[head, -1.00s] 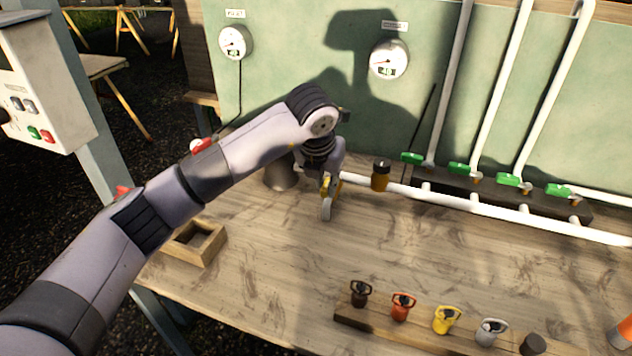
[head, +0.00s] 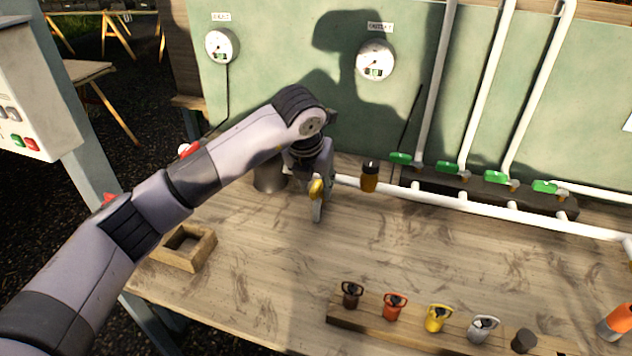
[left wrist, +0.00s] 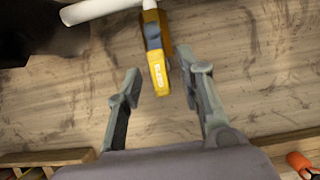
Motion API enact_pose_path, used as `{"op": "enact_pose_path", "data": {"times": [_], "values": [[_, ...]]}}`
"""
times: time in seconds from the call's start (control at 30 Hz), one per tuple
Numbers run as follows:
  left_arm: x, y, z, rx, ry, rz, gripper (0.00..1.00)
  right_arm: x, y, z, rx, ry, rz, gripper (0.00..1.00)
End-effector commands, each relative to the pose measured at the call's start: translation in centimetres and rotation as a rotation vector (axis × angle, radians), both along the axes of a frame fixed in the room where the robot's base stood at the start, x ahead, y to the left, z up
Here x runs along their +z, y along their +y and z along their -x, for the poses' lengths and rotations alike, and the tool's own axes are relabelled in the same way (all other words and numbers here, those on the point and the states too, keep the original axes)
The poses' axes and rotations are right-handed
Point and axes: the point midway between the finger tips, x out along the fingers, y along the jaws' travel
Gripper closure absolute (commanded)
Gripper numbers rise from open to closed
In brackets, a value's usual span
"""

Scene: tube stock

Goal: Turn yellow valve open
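The yellow valve's lever (head: 316,189) shows beside my left gripper in the head view, at the left end of the white pipe, and is partly hidden by the gripper. In the left wrist view the yellow lever (left wrist: 159,75), with lettering on its face, points down toward my gripper. My left gripper (left wrist: 161,84) is open. Its two fingers stand to either side of the lever's end, with a gap on both sides. In the head view my left gripper (head: 317,208) is low over the bench. My right gripper is in neither view.
Green-handled valves (head: 450,167) line the pipe at the right. A brown-orange fitting (head: 369,177) stands on the pipe. Gauges (head: 375,60) hang on the green panel. A rack (head: 400,332) of coloured handles and a wooden frame (head: 186,247) sit on the bench (head: 260,275).

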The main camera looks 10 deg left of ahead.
Motion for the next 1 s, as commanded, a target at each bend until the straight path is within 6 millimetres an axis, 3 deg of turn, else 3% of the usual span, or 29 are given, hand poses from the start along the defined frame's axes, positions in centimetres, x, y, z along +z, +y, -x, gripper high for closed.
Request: {"op": "enact_pose_path", "data": {"times": [0.6, 1.0], "values": [[10.0, 0.5, 4.0, 0.001, -0.005, 0.002, 0.65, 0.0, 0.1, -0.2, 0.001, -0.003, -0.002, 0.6], [11.0, 0.6, 4.5, 0.0, -0.002, 0.001, 0.65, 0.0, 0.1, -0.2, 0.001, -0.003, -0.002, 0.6]]}}
